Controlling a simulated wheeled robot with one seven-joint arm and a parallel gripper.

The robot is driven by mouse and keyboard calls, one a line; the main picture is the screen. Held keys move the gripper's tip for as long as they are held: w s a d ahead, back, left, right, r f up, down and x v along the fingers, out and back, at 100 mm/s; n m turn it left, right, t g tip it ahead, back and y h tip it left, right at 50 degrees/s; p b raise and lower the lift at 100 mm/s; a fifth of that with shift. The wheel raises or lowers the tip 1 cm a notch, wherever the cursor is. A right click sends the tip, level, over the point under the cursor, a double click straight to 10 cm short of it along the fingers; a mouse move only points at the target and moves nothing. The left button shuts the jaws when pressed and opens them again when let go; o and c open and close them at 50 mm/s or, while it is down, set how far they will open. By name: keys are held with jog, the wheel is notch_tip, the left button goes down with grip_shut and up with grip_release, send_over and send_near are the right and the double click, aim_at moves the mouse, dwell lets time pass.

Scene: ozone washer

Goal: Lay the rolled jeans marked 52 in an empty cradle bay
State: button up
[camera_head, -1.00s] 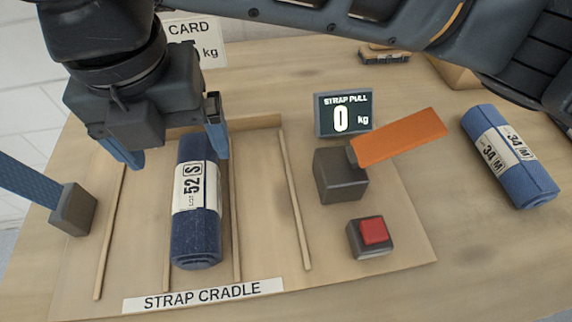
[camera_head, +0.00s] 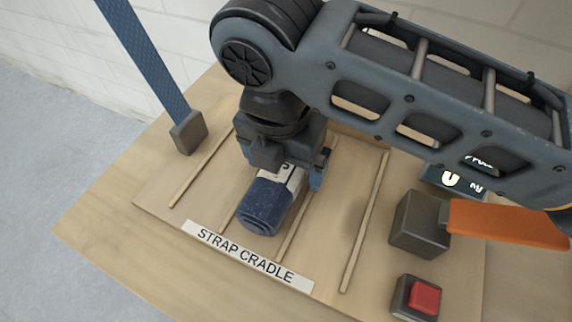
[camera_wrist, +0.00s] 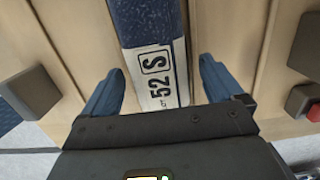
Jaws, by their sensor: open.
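The rolled jeans marked 52 (camera_head: 268,207), dark blue with a white label, lie lengthwise in the middle bay of the strap cradle (camera_head: 330,245). The label with 52 and S reads clearly in the wrist view (camera_wrist: 158,80). My gripper (camera_head: 283,170) is open over the far part of the roll, one finger on each side. In the wrist view its fingers (camera_wrist: 160,70) show apart from the roll, with gaps on both sides. The gripper hides the far end of the roll in the head view. The bays left and right of it look empty.
Thin wooden strips (camera_head: 362,222) divide the bays. A blue strap (camera_head: 145,60) rises from a grey block (camera_head: 188,133) on the left. An orange lever (camera_head: 505,222) on a dark block (camera_head: 415,225) and a red button (camera_head: 425,297) stand right. My arm partly covers the display (camera_head: 452,180).

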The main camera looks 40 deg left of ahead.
jog(key=shift+f, duration=0.1)
jog(key=c, duration=1.4)
jog(key=shift+c, duration=0.7)
